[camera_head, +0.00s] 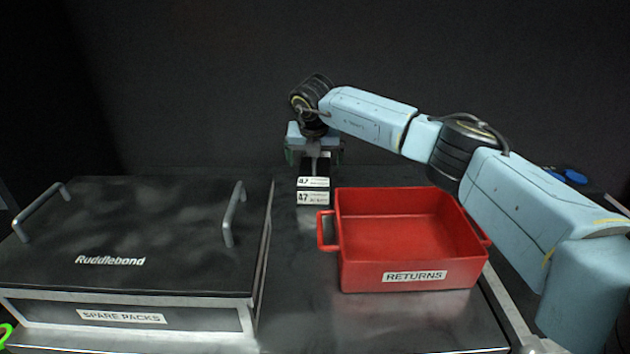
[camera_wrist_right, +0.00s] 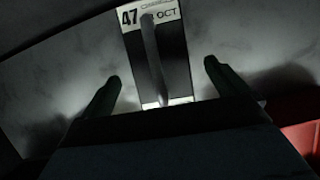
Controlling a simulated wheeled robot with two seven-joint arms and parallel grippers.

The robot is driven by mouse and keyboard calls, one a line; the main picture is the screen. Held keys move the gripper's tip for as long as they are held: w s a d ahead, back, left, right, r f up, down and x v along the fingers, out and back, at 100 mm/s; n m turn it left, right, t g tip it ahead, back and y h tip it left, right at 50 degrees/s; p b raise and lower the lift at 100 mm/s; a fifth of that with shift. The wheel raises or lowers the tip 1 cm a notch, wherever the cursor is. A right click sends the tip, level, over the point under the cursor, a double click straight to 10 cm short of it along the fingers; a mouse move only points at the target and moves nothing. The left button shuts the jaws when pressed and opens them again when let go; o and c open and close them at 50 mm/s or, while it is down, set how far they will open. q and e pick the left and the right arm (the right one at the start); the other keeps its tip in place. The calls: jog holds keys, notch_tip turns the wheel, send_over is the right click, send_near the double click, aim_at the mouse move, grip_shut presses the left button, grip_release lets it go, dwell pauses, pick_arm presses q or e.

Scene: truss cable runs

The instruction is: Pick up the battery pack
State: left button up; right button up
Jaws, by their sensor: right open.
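The battery pack (camera_head: 313,190) is a dark block with white labels marked 47, standing on the dark worktop just left of the red bin's back corner. It also shows in the right wrist view (camera_wrist_right: 178,60), with a grey bar-like handle over its dark top. My right gripper (camera_head: 314,158) is at the far end of the pack in the head view, partly hiding it. In the wrist view the right gripper (camera_wrist_right: 162,72) is open, with one finger on each side of the pack and visible gaps between. Whether it is above or level with the handle is unclear. My left gripper is not in view.
A red bin (camera_head: 408,279) labelled RETURNS stands close to the pack's right; it looks empty. A large closed case (camera_head: 150,235) labelled SPARE PACKS, with two lid handles, fills the left. Worktop is clear in front of the pack. A blue object (camera_head: 575,177) lies at far right.

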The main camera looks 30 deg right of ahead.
jog(key=x, duration=0.3)
jog(key=shift+s+a+b, duration=0.1)
jog(key=shift+s+b, duration=0.05)
jog(key=shift+b, duration=0.2)
jog(key=shift+w+f, duration=0.2)
jog(key=shift+f, duration=0.2)
jog(key=c, duration=1.8)
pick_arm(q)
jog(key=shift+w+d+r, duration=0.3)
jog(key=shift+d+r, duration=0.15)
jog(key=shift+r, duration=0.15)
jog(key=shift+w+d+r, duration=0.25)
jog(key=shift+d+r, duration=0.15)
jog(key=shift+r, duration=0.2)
pick_arm(e)
jog(key=shift+r, duration=0.15)
jog(key=shift+c, duration=0.6)
